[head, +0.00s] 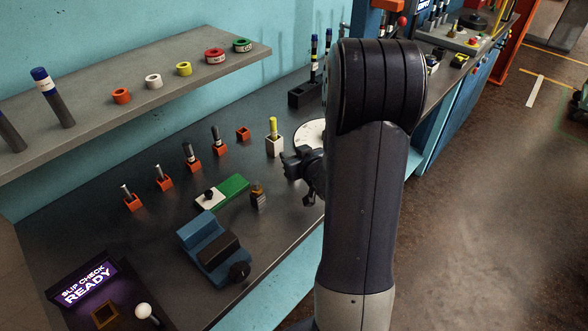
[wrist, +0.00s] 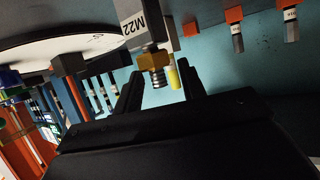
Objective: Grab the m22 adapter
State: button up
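The m22 adapter (wrist: 153,66) is a brass hex fitting with a ribbed, threaded end, standing on a block with a white "M22" label in the wrist view, which looks upside down. In the head view, a small dark block with a brass top (head: 258,193) on the bench appears to be the same piece. My gripper (wrist: 160,88) is open and empty. In the wrist view the adapter shows between its two fingers, and I cannot tell how far beyond the tips it is. In the head view my gripper (head: 288,165) is above the bench, right of the adapter.
A white block with a yellow-topped piece (head: 274,140) stands behind, near a white round disc (head: 309,134). Several orange holders (head: 193,150) line the bench. A green and white plate (head: 222,191) and a blue vise (head: 212,246) lie left of the adapter. A shelf (head: 110,125) overhangs the back.

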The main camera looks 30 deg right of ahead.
grip_shut()
dwell(0.3)
jog(key=shift+r, duration=0.2)
